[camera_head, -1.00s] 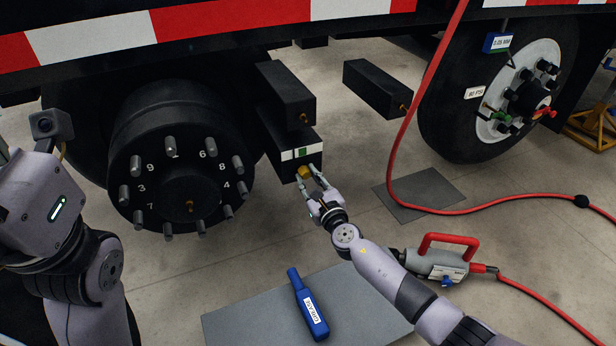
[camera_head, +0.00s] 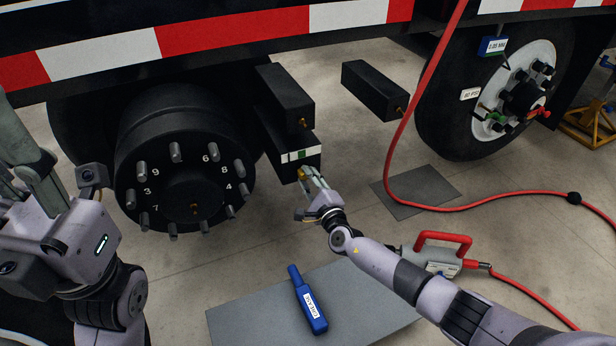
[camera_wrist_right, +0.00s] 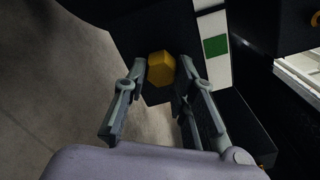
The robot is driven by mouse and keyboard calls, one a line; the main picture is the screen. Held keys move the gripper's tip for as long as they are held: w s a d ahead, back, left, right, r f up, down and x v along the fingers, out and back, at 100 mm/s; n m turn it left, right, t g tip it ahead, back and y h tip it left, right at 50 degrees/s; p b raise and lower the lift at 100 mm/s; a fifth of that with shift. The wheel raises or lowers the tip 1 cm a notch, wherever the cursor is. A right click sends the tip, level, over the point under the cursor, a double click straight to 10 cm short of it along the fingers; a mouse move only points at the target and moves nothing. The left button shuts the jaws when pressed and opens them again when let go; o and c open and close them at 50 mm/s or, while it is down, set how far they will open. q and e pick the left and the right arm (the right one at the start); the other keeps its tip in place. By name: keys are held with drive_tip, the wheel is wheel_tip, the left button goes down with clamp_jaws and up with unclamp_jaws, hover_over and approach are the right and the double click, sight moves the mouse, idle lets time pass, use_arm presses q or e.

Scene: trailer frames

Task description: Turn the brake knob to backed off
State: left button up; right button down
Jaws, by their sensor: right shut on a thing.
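The yellow brake knob (camera_head: 301,174) sits on the lower front of a black box (camera_head: 275,150) beside the bare hub. A white strip with a green square (camera_head: 302,154) is just above it; the green square also shows in the right wrist view (camera_wrist_right: 215,46). My right gripper (camera_head: 307,178) is shut on the knob, which shows between its fingertips in the right wrist view (camera_wrist_right: 161,66). The fingers partly hide the knob in the head view. My left gripper (camera_head: 18,155) is at the left edge, away from the box, partly cut off; its opening is unclear.
A studded hub (camera_head: 190,190) stands left of the box. A second black box (camera_head: 285,95) lies above it. A red hose (camera_head: 400,150) hangs at right.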

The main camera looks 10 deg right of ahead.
drive_tip(key=shift+f+n, duration=0.1)
drive_tip(key=shift+n, duration=0.2)
idle(0.4)
drive_tip(key=c, duration=1.3)
unclamp_jaws()
drive_tip(key=s, duration=0.4)
drive_tip(key=s+d, duration=0.1)
drive_tip(key=s, duration=0.3)
drive_tip(key=s+d, duration=0.1)
drive_tip(key=s, duration=0.2)
drive_tip(key=shift+s+d, duration=0.2)
drive_tip(key=shift+s, duration=0.2)
